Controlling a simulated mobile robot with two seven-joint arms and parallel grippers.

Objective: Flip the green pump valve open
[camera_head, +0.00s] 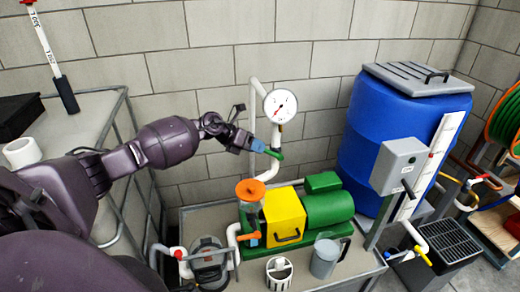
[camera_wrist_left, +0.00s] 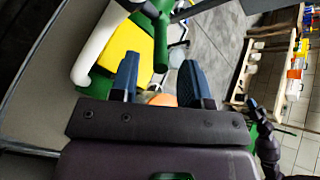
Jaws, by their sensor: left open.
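The green valve handle (camera_head: 277,154) is on the white pipe (camera_head: 268,170) just below the round gauge, above the back of the pump. My left gripper (camera_head: 256,146) is close to the upper left of the handle, in front of the wall. Whether it touches the handle cannot be told. In the left wrist view the gripper (camera_wrist_left: 158,80) is open, with blue fingers apart and nothing clearly held. A green part and a white pipe (camera_wrist_left: 97,45) show beyond the fingers.
The pump bench holds a yellow box (camera_head: 284,215), a green motor (camera_head: 328,207), an orange knob (camera_head: 250,189) and a grey mug (camera_head: 325,259). The gauge (camera_head: 280,104) is above the handle. A blue barrel (camera_head: 400,130) and grey switch box (camera_head: 399,165) stand right.

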